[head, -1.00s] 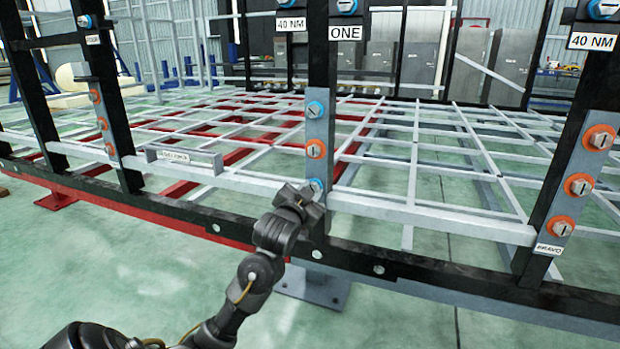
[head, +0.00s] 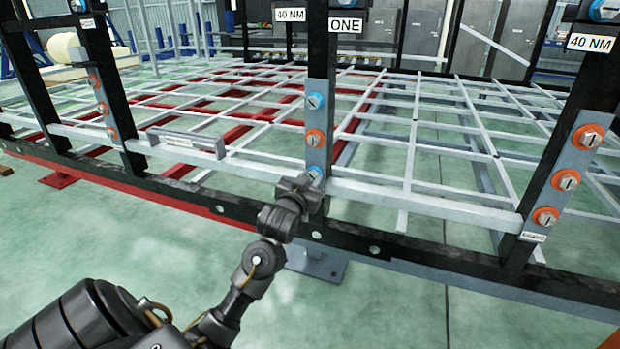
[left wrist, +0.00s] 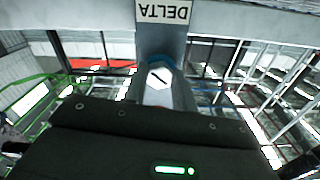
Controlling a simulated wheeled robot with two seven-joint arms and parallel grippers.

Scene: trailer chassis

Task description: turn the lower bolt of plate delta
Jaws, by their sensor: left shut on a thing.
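Plate delta is a grey upright plate (head: 317,118) on a black post, with a blue-ringed upper bolt (head: 314,101), an orange-ringed middle bolt (head: 315,138) and a blue-ringed lower bolt (head: 314,171). My left gripper (head: 300,186) is at the lower bolt, shut on it and partly hiding it. In the left wrist view the lower bolt's pale slotted head (left wrist: 158,78) shows beyond the dark gripper body, with the DELTA label (left wrist: 164,12) upside down above it. The fingertips are hard to make out there. My right gripper is not in view.
A plate with several orange-ringed bolts (head: 565,180) stands on the right post, and another (head: 103,108) on a left post. A black rail (head: 400,250) runs along the front. White crossbars fill the frame behind. The green floor in front is clear.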

